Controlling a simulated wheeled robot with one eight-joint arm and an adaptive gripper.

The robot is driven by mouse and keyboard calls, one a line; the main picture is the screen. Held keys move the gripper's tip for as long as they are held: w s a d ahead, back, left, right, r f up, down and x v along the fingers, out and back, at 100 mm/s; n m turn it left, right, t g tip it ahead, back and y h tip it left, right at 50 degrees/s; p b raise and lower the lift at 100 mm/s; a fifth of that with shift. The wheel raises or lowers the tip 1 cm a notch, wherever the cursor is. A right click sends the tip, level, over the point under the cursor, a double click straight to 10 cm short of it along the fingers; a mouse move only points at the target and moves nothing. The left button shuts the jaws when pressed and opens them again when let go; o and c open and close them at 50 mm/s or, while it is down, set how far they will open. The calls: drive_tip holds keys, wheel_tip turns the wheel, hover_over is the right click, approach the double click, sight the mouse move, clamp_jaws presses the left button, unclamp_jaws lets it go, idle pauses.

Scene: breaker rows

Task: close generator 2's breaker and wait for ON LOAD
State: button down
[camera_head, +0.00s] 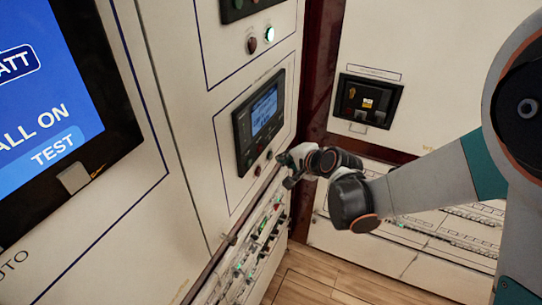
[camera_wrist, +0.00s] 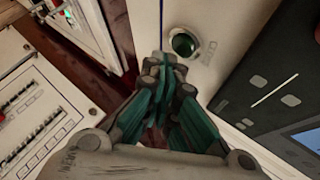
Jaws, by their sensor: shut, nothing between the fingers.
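My gripper (camera_head: 287,163) is shut and empty in front of the left cabinet, just right of the small screen unit (camera_head: 259,119). In the wrist view my gripper's fingertips (camera_wrist: 164,68) are together, close to a round dark green button or lamp (camera_wrist: 184,43) on the pale panel. I cannot tell whether they touch it. The screen unit (camera_wrist: 268,88) also shows in the wrist view, at the right. Two small round controls (camera_head: 257,170) sit under the screen unit in the head view. No label naming generator 2 or ON LOAD is readable.
Breaker rows (camera_head: 262,235) fill the lower left cabinet, below my gripper. A large blue screen (camera_head: 40,95) stands at the near left. A lit lamp (camera_head: 269,34) is higher up. The right cabinet has a dark module (camera_head: 367,101). The wooden floor (camera_head: 310,280) is clear.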

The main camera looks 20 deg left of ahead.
drive_tip(key=shift+a, duration=0.1)
drive_tip(key=shift+a, duration=0.35)
drive_tip(key=shift+a, duration=0.45)
idle(0.7)
drive_tip(key=shift+d, duration=0.2)
drive_tip(key=shift+d+b, duration=0.4)
drive_tip(key=shift+d, duration=0.25)
drive_tip(key=shift+d, duration=0.15)
drive_tip(key=d, duration=0.4)
drive_tip(key=shift+s+d, duration=0.2)
drive_tip(key=shift+d, duration=0.15)
idle(0.6)
